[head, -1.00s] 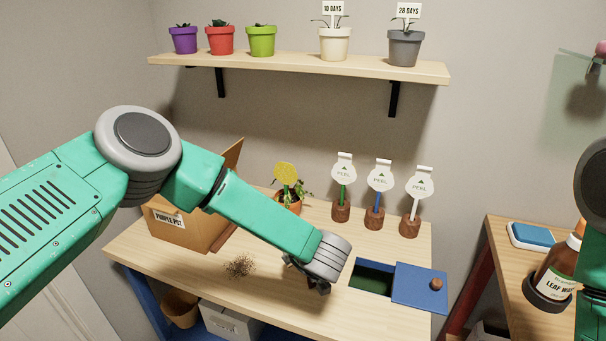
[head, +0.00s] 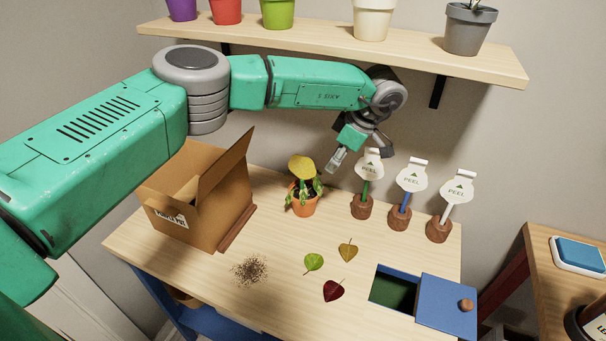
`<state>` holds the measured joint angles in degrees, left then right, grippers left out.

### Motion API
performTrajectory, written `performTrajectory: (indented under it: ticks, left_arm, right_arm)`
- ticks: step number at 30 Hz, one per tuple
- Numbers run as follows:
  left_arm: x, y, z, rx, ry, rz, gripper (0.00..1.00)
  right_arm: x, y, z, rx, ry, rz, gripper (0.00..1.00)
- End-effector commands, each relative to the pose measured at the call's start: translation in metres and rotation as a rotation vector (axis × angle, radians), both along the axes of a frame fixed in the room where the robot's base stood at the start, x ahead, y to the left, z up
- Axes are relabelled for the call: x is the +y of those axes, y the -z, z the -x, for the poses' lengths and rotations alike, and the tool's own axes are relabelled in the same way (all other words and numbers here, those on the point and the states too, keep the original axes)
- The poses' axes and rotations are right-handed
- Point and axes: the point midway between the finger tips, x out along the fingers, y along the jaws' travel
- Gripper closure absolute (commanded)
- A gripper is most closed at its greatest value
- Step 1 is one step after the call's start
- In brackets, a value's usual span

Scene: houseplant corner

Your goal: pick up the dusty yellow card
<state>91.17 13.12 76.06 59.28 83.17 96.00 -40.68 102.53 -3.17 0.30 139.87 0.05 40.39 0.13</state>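A yellow card (head: 301,167) stands up among the green leaves of a small plant in an orange pot (head: 303,204), toward the back of the table. Dust on the card is too small to make out. My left gripper (head: 360,156) is above and to the right of the card, close to the leftmost peel tag. Its fingers look spread, with nothing between them, and it is apart from the card. My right gripper is out of view.
An open cardboard box (head: 200,203) stands left of the pot. Peel tags (head: 411,177) on brown bases stand to the right. Loose leaves (head: 333,290), a soil patch (head: 249,270) and a blue sliding lid (head: 446,303) are in front. A shelf (head: 330,40) hangs above.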

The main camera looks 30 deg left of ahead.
Motion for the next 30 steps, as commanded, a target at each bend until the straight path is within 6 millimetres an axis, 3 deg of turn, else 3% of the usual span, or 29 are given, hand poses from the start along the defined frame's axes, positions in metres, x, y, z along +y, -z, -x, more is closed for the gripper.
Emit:
performTrajectory:
  ticks: [6,10,17,24,30]
  left_arm:
    - [0.05,-0.001,0.002,-0.001,-0.001,0.003,0.72]
    - [0.068,0.001,0.003,-0.001,-0.001,0.005,0.72]
    - [0.086,0.001,0.004,-0.001,-0.001,0.004,0.72]
    - [0.096,0.036,0.005,-0.001,0.001,0.001,0.72]
    - [0.1,0.047,0.006,-0.002,0.002,0.001,0.72]
  right_arm:
    - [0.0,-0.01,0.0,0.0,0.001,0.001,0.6]
    - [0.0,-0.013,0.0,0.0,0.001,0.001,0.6]
    - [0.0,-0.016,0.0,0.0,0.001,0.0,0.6]
    - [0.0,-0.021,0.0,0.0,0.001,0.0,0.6]
    - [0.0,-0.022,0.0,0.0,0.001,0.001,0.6]
